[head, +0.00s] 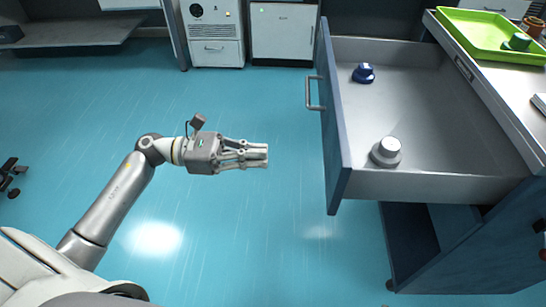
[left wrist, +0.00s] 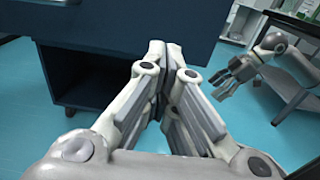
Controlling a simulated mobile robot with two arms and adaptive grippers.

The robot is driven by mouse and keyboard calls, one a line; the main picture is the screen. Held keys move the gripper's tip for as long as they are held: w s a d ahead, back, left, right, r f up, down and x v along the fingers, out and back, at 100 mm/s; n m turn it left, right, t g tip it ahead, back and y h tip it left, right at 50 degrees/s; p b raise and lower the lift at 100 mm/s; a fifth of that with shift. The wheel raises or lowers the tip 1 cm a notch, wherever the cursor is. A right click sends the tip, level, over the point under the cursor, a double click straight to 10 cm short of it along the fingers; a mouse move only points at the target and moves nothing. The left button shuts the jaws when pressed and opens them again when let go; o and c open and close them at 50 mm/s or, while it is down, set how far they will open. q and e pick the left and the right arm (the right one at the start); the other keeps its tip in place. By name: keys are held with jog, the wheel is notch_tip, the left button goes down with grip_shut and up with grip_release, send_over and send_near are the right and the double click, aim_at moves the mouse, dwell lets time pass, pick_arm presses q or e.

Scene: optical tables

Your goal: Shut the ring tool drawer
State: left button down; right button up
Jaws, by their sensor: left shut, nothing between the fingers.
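The drawer (head: 430,120) is pulled out at the right of the head view, with its blue front panel (head: 333,130) and bar handle (head: 314,93) facing left. A blue round piece (head: 364,73) and a grey-white knob-like piece (head: 387,151) lie inside. My left gripper (head: 266,155) is shut and empty, pointing at the front panel with a gap between them. In the left wrist view its fingertips (left wrist: 165,50) meet in front of a dark blue panel (left wrist: 100,20). My right gripper (left wrist: 221,86) shows at the right there, with its fingers apart.
A counter (head: 480,80) beside the drawer carries a green tray (head: 490,33). Below the drawer is an open dark cabinet (head: 450,250). White cabinets (head: 283,30) stand at the back. The blue floor (head: 80,100) around my left arm is clear.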

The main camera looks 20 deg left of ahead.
aim_at(328, 160)
pick_arm(q)
jog(key=x, duration=1.2)
pick_arm(e)
jog(key=shift+s+d+f+g, duration=0.15)
jog(key=shift+s+g, duration=0.15)
jog(key=shift+s, duration=0.25)
jog(key=shift+s+d+f+g, duration=0.15)
jog(key=shift+s+g, duration=0.15)
jog(key=shift+s, duration=0.25)
